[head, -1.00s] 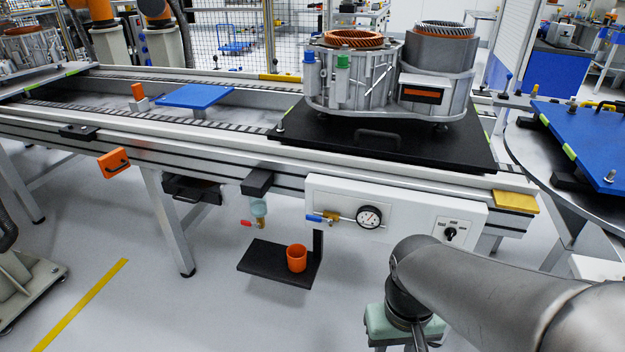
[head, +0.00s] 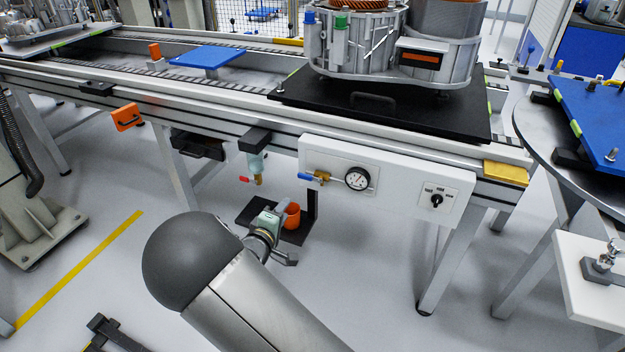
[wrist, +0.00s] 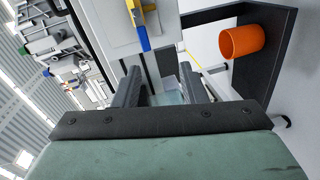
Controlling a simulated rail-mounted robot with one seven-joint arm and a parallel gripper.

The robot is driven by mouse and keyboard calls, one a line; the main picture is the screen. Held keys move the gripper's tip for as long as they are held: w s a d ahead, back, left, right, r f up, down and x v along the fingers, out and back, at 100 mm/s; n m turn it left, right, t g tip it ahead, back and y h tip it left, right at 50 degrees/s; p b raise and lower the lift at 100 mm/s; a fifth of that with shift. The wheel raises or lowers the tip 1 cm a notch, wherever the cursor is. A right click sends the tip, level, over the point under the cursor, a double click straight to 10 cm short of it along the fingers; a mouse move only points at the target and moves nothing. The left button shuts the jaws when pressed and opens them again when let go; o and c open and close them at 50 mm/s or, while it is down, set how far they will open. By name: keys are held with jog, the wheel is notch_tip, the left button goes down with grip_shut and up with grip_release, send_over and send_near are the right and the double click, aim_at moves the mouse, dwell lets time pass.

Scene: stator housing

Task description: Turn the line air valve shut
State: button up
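The blue-handled valve (head: 311,178) with a brass body sits on the white panel, left of the gauge. Its blue lever lies roughly level in the head view. In the wrist view its blue handle (wrist: 143,38) shows at the top, beyond my fingers. My gripper (head: 280,208) is below and a little left of the valve, clear of it. In the wrist view my gripper (wrist: 163,82) has its two dark fingers apart, with nothing held between them. A smaller red-handled valve (head: 246,180) hangs under a clear bowl to the left.
A round pressure gauge (head: 357,179) and a black rotary switch (head: 436,200) are on the white panel (head: 395,187). An orange cup (head: 292,215) stands on a dark shelf (head: 240,208) close beside my gripper. The conveyor edge (head: 230,120) runs above.

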aim_at(304, 178)
jog(key=shift+n+t+h, duration=0.6)
jog(key=shift+t, duration=0.1)
jog(key=x, duration=0.5)
jog(key=b+x, duration=0.1)
jog(key=x, duration=0.4)
jog(key=b+x, duration=0.1)
jog(key=x, duration=0.4)
jog(key=shift+w+r, duration=0.25)
jog(key=shift+w, duration=0.05)
jog(key=shift+a, duration=0.1)
grip_shut()
